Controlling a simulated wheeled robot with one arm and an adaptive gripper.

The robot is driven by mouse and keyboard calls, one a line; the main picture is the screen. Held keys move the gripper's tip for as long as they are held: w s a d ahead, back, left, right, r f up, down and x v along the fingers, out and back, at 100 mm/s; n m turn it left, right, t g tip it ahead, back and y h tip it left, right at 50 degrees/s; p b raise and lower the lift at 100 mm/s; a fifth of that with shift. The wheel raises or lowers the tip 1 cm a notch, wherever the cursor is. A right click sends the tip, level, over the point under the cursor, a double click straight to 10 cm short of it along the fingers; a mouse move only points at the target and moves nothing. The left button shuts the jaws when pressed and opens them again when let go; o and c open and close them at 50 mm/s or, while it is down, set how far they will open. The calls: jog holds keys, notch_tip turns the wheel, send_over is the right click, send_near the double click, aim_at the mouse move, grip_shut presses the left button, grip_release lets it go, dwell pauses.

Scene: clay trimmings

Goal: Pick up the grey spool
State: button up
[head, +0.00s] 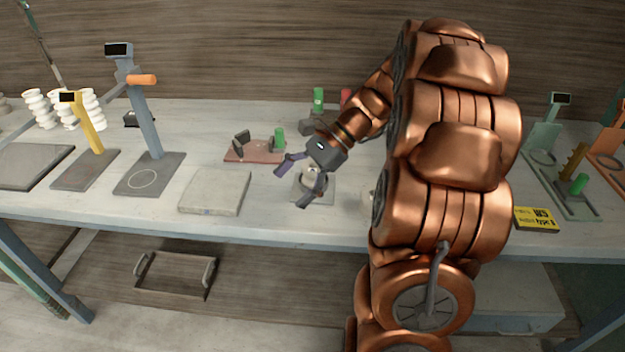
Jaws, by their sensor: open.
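My gripper (292,187) is open above the middle of the bench, its two fingers spread and pointing down to the left. A small pale grey rounded thing (312,172), which may be the grey spool, shows between and behind the fingers. It appears to sit on a small grey plate (326,190). The gripper partly hides it, and I cannot tell whether the fingers touch it. Another pale piece (369,198) shows just left of my arm, mostly hidden.
A grey slab (215,192) lies left of the gripper. A reddish board (250,152) with a green cylinder (280,137) is behind it. A blue-grey stand (146,125), a yellow stand (88,125) and white ribbed pieces (40,108) stand left. A yellow label (537,218) lies right.

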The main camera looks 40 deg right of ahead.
aim_at(314, 168)
jog(key=w+d+m+t, duration=0.1)
jog(key=d+m, duration=0.1)
jog(key=d, duration=0.3)
jog(key=w+d+f+m+t+b, duration=0.1)
jog(key=d+m+t, duration=0.1)
jog(key=d, duration=0.4)
jog(key=w+d+f+m+t+y+b, duration=0.1)
jog(key=d+m+t, duration=0.1)
jog(key=d, duration=0.3)
jog(key=shift+d+f+m, duration=0.2)
jog(key=shift+m, duration=0.1)
jog(key=shift+w, duration=0.15)
jog(key=shift+x, duration=3.75)
jog(key=shift+a+r, duration=0.1)
jog(key=shift+r, duration=0.05)
jog(key=shift+c, duration=0.2)
jog(key=c, duration=1.3)
